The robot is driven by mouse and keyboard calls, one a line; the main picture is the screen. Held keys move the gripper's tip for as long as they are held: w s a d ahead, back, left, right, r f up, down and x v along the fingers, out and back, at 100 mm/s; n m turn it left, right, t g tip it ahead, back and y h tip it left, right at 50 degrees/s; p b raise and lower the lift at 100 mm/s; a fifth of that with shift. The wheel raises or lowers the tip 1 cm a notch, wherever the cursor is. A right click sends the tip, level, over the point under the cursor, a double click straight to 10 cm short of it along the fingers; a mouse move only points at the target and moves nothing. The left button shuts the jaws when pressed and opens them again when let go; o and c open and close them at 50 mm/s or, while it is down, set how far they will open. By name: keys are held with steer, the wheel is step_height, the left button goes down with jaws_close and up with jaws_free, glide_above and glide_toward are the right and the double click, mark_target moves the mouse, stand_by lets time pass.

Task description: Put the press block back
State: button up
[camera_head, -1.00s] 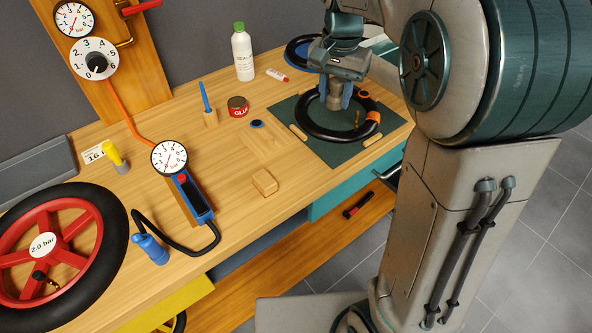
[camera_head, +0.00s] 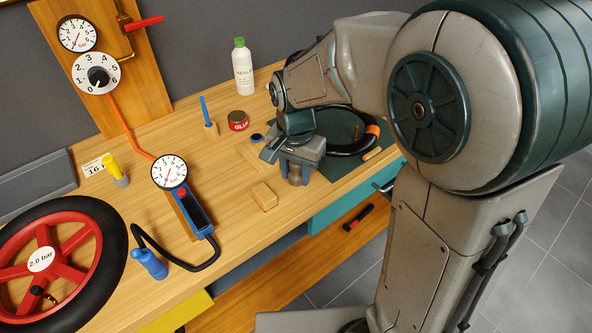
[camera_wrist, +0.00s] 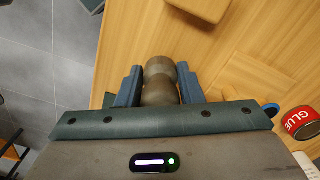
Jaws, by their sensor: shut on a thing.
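My gripper (camera_head: 297,165) is shut on a rounded, grey-brown knobbed piece, which I take to be the press block (camera_wrist: 160,80). In the wrist view it sits between the two blue-grey fingers, and its lower part is hidden by the gripper. In the head view the gripper hangs near the left front edge of the green mat (camera_head: 350,180), right of a small light wooden block (camera_head: 264,196). Whether the held piece touches the surface below cannot be told.
The black tube (camera_head: 358,147) with an orange band lies on the mat, partly behind my arm. A glue tin (camera_head: 238,121), a white bottle (camera_head: 243,72) and a blue stick in a wooden holder (camera_head: 208,118) stand further back. A pump gauge (camera_head: 169,171) and wheel (camera_head: 55,262) are left.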

steer(key=shift+f, duration=0.2)
steer(key=shift+f, duration=0.15)
steer(key=o, duration=1)
steer(key=shift+c, duration=0.2)
step_height(320, 180, up, 12)
steer(key=shift+r+p, duration=0.25)
steer(key=shift+p, duration=0.1)
steer(key=s+d+f+n+t, duration=0.1)
steer(key=s+d+f+n, duration=0.1)
steer(key=s+d, duration=0.4)
steer(key=s+d+f+n+t, duration=0.1)
steer(key=s+d+f+n, duration=0.2)
steer(key=s+d, duration=0.2)
steer(key=shift+s+d+f+n+t, duration=0.3)
steer(key=shift+s+d+t, duration=0.1)
steer(key=shift+d, duration=0.2)
